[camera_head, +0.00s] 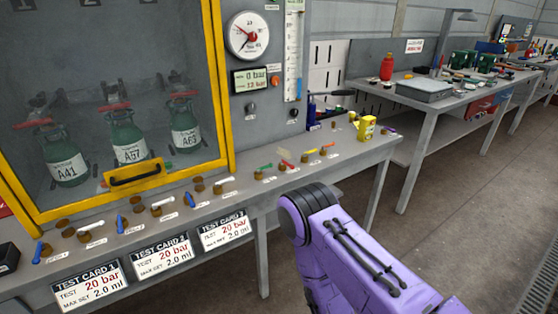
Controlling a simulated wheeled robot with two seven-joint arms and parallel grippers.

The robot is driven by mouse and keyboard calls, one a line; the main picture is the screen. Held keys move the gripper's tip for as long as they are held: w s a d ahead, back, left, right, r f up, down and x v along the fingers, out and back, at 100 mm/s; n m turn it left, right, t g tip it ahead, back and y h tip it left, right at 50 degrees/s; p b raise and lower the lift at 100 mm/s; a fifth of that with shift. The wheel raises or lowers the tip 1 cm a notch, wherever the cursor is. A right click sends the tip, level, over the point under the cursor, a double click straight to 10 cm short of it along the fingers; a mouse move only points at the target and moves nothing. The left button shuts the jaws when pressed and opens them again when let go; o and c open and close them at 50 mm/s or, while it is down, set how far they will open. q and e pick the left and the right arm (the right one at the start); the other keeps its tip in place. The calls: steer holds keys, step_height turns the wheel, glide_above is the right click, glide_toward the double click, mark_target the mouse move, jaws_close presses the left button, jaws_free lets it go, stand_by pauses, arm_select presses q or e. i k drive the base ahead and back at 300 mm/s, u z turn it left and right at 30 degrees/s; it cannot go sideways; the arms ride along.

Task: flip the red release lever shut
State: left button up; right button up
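A row of small coloured valve levers lies along the bench top in front of the cabinet. The red lever (286,155) is toward the right part of this row, between a green lever (264,167) and an orange lever (311,151). It is small in the picture, and I cannot tell whether it stands open or shut. Neither gripper shows. A purple arm link of mine with a dark joint comes in from the bottom right, below the bench's front edge and apart from the levers.
A yellow-framed cabinet (222,85) holds several green cylinders (128,142). A gauge (249,36) and a digital readout (251,80) are on the panel. A yellow container (366,129) stands at the bench's right end. Test cards (162,258) hang on the front. Floor at right is clear.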

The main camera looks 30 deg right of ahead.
mark_target(282, 162)
steer(key=u, duration=0.05)
steer(key=k, duration=0.65)
steer(key=z, duration=0.65)
steer(key=i, duration=1)
steer(key=u, duration=0.25)
